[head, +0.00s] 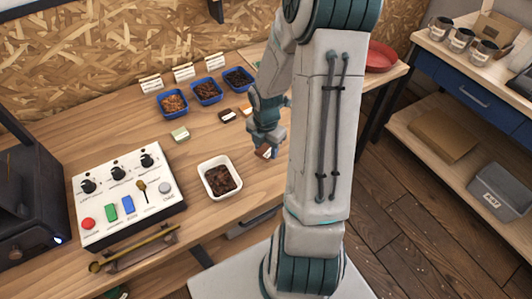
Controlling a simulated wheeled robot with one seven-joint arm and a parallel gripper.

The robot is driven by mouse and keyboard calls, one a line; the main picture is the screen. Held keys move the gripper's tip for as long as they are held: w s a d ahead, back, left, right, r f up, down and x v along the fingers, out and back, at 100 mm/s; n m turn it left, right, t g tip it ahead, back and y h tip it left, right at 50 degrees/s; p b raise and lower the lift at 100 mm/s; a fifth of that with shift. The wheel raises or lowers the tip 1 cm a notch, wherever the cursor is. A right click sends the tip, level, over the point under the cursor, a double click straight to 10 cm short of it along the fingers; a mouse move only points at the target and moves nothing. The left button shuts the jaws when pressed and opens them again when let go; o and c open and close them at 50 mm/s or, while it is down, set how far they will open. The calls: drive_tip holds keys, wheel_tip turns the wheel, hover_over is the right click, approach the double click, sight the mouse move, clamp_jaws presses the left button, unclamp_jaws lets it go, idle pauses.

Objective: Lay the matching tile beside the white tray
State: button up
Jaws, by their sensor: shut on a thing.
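The white tray (205,191) sits on the wooden table with dark brown beans in it. My gripper (265,148) is to the right of the tray, low over the table. It is shut on a brown tile (264,152) with a pale edge or label. I cannot tell whether the tile touches the table. Other tiles lie behind the tray: a pale green tile (180,134), a dark brown tile (228,116) and an orange tile (245,109), partly hidden by my gripper.
Blue trays of beans, light brown (173,104), mid brown (207,92) and dark (238,79), stand at the back with label cards. A control panel (127,196) stands left of the white tray. A red plate (381,56) is at the far right.

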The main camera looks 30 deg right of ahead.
sight(266, 150)
drive_tip(key=shift+f, duration=1.5)
drive_tip(key=shift+f, duration=0.2)
drive_tip(key=o, duration=1)
drive_tip(key=shift+r, duration=0.1)
